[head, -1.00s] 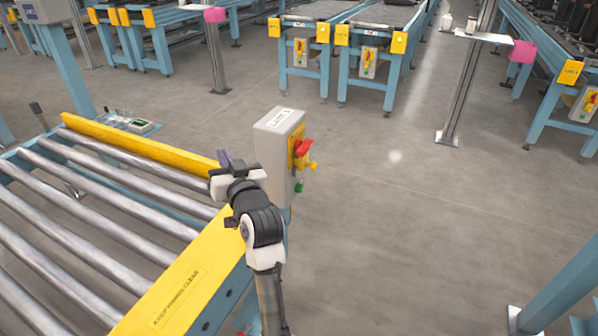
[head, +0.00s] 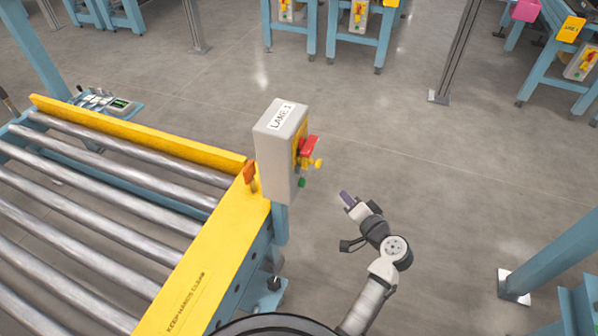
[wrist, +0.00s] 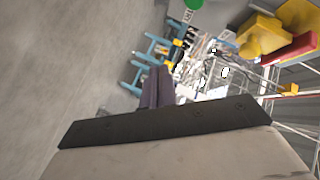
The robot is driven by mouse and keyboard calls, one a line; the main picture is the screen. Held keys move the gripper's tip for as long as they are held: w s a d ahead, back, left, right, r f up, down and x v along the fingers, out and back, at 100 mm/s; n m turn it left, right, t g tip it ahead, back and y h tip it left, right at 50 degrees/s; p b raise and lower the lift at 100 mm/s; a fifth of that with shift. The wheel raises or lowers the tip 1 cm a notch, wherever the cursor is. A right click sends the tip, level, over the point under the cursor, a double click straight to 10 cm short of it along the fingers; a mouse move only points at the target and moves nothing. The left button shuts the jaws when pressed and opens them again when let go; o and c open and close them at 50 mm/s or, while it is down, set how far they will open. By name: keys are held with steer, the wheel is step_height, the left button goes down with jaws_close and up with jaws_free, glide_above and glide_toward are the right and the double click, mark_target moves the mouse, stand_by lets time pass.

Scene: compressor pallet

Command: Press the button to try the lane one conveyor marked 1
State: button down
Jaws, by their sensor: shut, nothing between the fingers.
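A grey control box (head: 280,152) labelled LANE 1 stands at the corner of the roller conveyor (head: 110,215). Its right face carries a red and yellow switch (head: 308,150) with a small green button (head: 301,183) below it. My gripper (head: 347,197) is shut and empty, to the right of the box and apart from it, a little lower in the picture than the green button. In the wrist view the purple fingertips (wrist: 158,90) are together. The green button (wrist: 194,4) shows at the top edge, with the red and yellow switch (wrist: 290,40) at upper right.
A yellow guard rail (head: 205,265) marked KEEP HANDS CLEAR edges the conveyor. An orange piece (head: 250,175) stands beside the box. A blue post (head: 550,250) rises at the right. Other conveyors with similar boxes (head: 360,15) stand at the back. The floor between is clear.

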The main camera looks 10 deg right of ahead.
mark_target(303, 183)
steer(key=shift+s, duration=0.15)
steer(key=w+a+p, duration=0.1)
steer(key=w+a, duration=0.4)
steer(key=a, duration=0.2)
stand_by(0.5)
steer(key=shift+w+a, duration=0.1)
steer(key=shift+a, duration=0.15)
stand_by(1.7)
steer(key=shift+w+a, duration=0.15)
steer(key=shift+a, duration=0.05)
steer(key=shift+w+a+p, duration=0.3)
steer(key=shift+a, duration=0.2)
stand_by(1.0)
steer(key=shift+d, duration=0.1)
steer(key=shift+s+d, duration=0.55)
steer(key=shift+d, duration=0.15)
steer(key=shift+d+b, duration=0.1)
steer(key=shift+b, duration=0.2)
